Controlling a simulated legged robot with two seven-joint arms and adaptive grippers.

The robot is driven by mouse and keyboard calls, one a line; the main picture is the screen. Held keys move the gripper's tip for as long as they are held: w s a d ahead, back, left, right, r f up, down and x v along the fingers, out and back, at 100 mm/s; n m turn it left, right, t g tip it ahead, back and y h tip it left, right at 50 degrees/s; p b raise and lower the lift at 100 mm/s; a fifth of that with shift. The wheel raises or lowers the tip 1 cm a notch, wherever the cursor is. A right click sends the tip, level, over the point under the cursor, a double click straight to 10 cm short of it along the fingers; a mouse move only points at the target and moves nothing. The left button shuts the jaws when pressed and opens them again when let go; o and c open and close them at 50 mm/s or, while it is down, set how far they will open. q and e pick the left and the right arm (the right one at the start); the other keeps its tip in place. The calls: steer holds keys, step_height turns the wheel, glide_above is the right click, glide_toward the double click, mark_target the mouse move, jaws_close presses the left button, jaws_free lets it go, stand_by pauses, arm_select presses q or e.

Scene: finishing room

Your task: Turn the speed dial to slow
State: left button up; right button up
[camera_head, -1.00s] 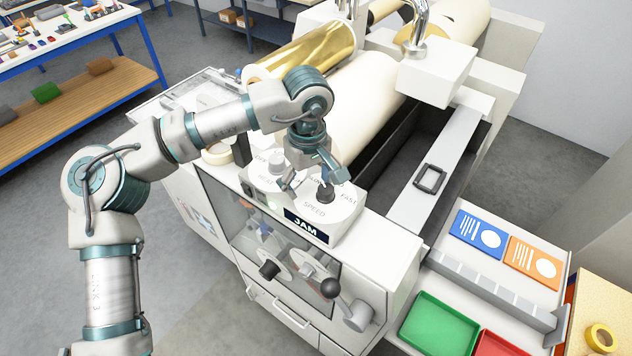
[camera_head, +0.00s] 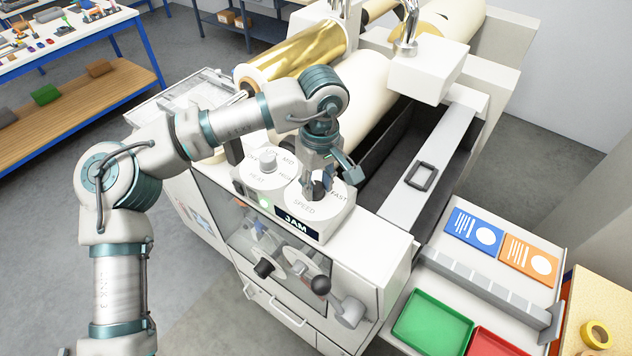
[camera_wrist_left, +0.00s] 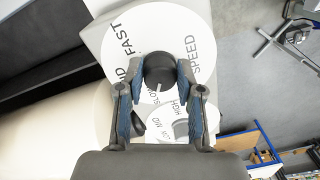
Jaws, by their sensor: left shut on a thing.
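The speed dial is a dark round knob (camera_head: 319,192) on a white disc (camera_head: 303,208) marked SPEED and FAST, on top of the machine. In the left wrist view the knob (camera_wrist_left: 160,69) sits between the fingertips of my left gripper (camera_wrist_left: 160,80), which is shut on it. The knob's white pointer mark lies on the side near the partly covered SLOW lettering; the exact setting is hard to tell. In the head view my left gripper (camera_head: 322,182) comes down over the knob and partly hides it. My right gripper is not in view.
A grey heat knob (camera_head: 267,163) on its own disc stands left of the speed dial. A display (camera_head: 297,224) reading JAM is below. A gold foil roll (camera_head: 300,52) and a cream roller (camera_head: 358,88) lie behind.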

arm_select(q)
steer(key=shift+w+n, duration=0.2)
steer(key=shift+n, duration=0.5)
steer(key=shift+a+n, duration=0.1)
steer(key=shift+n, duration=0.6)
steer(key=shift+w+a+n+b, duration=0.15)
steer(key=shift+n+b, duration=0.25)
steer(key=shift+n, duration=1.3)
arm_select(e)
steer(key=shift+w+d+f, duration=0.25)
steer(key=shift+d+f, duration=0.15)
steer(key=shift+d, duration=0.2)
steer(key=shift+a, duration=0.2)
